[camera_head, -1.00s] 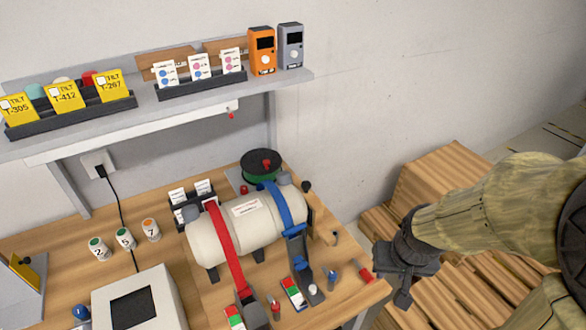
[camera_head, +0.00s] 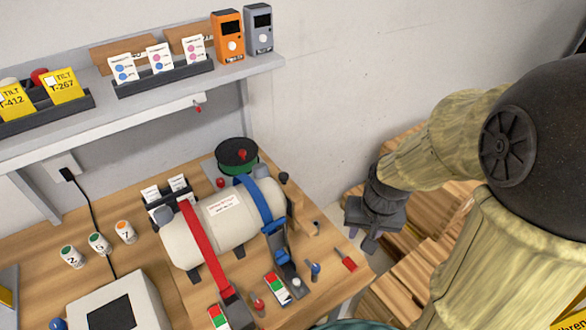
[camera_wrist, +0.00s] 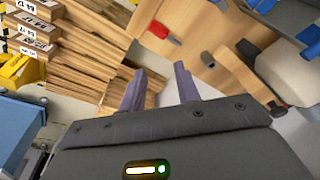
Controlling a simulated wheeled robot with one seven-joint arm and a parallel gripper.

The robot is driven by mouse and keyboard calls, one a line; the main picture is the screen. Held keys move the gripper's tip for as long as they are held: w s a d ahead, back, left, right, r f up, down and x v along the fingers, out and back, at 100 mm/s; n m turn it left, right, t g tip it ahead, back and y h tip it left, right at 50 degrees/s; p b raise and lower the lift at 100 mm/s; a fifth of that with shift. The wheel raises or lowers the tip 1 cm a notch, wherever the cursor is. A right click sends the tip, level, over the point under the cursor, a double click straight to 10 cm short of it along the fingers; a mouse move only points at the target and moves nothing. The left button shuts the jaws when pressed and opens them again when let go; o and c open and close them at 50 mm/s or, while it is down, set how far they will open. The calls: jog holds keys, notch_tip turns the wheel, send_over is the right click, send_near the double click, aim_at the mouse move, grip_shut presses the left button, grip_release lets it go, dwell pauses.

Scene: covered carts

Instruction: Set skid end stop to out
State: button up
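A cream tank (camera_head: 225,225) lies on the wooden workbench (camera_head: 140,262), under a red strap (camera_head: 205,248) and a blue strap (camera_head: 262,205). A wooden block (camera_head: 303,217) with dark knobs stands at the tank's right end and may be the skid end stop; its setting cannot be told. What may be the same block (camera_wrist: 235,72) shows in the wrist view. My gripper (camera_head: 364,238) hangs right of the bench's right edge, apart from the tank and block. In the wrist view its two fingers (camera_wrist: 160,88) are spread with nothing between them.
A red-handled piece (camera_head: 345,261) and a blue-topped piece (camera_head: 314,269) lie near the bench's right edge. A green reel (camera_head: 237,156) stands behind the tank. Wooden pallets (camera_head: 425,275) are stacked right of the bench. A shelf (camera_head: 150,105) runs above.

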aim_at(286, 174)
jog(key=w+r+m+g+y+p, duration=0.2)
jog(key=w+m+y+p, duration=0.3)
jog(key=w, duration=0.5)
jog(key=w+r+m+g+y+p, duration=0.2)
jog(key=w+r+m+y+p, duration=0.3)
jog(key=w+m+y, duration=0.3)
jog(key=shift+w+r+m+g, duration=0.3)
jog(key=shift+w+m, duration=0.2)
jog(key=shift+w, duration=0.65)
jog(key=p+x, duration=0.6)
jog(key=x, duration=1.1)
jog(key=shift+f, duration=0.25)
jog(key=shift+c, duration=0.2)
grip_shut()
